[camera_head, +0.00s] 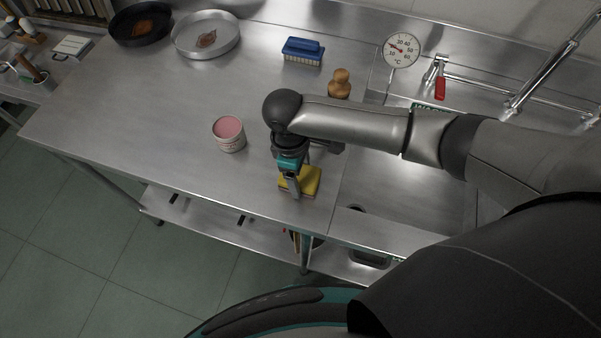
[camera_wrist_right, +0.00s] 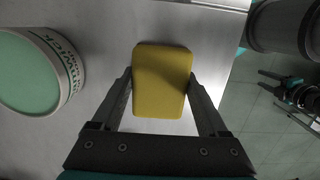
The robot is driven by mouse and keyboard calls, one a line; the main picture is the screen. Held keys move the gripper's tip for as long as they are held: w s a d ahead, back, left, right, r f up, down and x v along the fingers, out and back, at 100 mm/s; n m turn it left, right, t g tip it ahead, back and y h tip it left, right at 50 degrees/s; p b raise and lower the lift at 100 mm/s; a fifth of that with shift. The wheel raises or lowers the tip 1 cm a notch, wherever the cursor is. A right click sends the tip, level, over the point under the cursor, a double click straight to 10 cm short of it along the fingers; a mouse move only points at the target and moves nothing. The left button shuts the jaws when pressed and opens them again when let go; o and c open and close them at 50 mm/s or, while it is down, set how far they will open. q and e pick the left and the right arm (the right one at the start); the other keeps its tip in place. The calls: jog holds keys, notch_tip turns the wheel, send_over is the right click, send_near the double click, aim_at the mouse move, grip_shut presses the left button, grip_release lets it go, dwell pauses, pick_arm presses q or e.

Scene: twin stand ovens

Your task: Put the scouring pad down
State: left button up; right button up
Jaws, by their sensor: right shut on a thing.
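The scouring pad (camera_head: 311,181) is yellow and shows at the front part of the steel worktop (camera_head: 150,110). In the right wrist view the pad (camera_wrist_right: 162,80) sits between the two fingers. My right gripper (camera_head: 297,190) points down and is shut on the pad; in its wrist view the gripper (camera_wrist_right: 161,90) has a fingertip at each side of the pad. The pad is at or just above the worktop; I cannot tell if it touches.
A blue brush (camera_head: 303,51), a wooden-handled item (camera_head: 339,83) and two pans (camera_head: 206,35) stand farther back. The worktop's front edge is close.

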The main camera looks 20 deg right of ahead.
jog(key=shift+f, duration=0.15)
jog(key=o, duration=1.1)
jog(key=r, duration=0.4)
jog(key=a+r+p, duration=0.1)
jog(key=r, duration=0.3)
jog(key=r+p, duration=0.1)
jog(key=r, duration=0.3)
jog(key=shift+w+a+r, duration=0.15)
jog(key=shift+w, duration=0.25)
